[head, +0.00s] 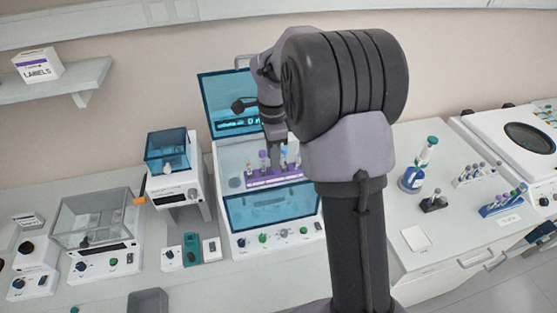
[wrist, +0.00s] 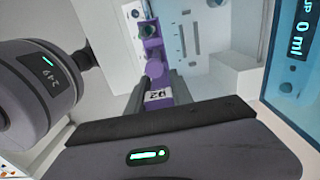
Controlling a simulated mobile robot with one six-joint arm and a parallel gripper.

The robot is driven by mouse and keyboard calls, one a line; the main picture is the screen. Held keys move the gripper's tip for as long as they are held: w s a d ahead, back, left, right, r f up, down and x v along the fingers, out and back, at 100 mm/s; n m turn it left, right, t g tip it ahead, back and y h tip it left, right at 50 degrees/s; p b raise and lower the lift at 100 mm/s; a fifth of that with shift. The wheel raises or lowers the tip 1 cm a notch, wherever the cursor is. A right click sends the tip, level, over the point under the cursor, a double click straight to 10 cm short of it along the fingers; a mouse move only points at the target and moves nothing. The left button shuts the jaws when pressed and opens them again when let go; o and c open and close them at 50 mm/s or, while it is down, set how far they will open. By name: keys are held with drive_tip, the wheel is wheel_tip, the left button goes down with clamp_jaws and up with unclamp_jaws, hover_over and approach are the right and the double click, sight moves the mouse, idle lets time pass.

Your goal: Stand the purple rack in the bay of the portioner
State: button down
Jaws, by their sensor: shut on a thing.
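The purple rack (head: 275,180) holds several tubes and is inside the open bay of the portioner (head: 229,160), a white machine with blue see-through panels. My gripper (head: 274,150) reaches in from above, and my arm hides the machine's right side. In the wrist view the purple rack (wrist: 154,66) runs away from the camera with a label marked 92 at its near end. My gripper (wrist: 155,100) is shut on the rack. The bay's white floor and wall (wrist: 220,45) show beside it. I cannot tell whether the rack touches the bay floor.
The portioner's raised lid (head: 222,100) stands behind the arm and its lower blue panel (head: 270,207) is in front. A small white device with a blue cover (head: 167,150) is close at left. A wash bottle (head: 415,177) and tube racks (head: 500,206) stand at right.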

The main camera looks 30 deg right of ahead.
drive_tip(key=w+d+p, duration=0.2)
drive_tip(key=w+p, duration=0.7)
drive_tip(key=w, duration=0.1)
wheel_tip(320, 180, down, 21)
drive_tip(key=w+b, duration=0.1)
drive_tip(key=b, duration=1.4)
drive_tip(key=shift+d, duration=0.15)
drive_tip(key=shift+w+f+b, duration=0.1)
drive_tip(key=shift+f+b, duration=0.15)
drive_tip(key=shift+b, duration=0.5)
drive_tip(key=shift+f+b, duration=0.35)
drive_tip(key=shift+b, duration=0.05)
drive_tip(key=shift+f+b, duration=0.4)
drive_tip(key=shift+f, duration=0.1)
idle(0.4)
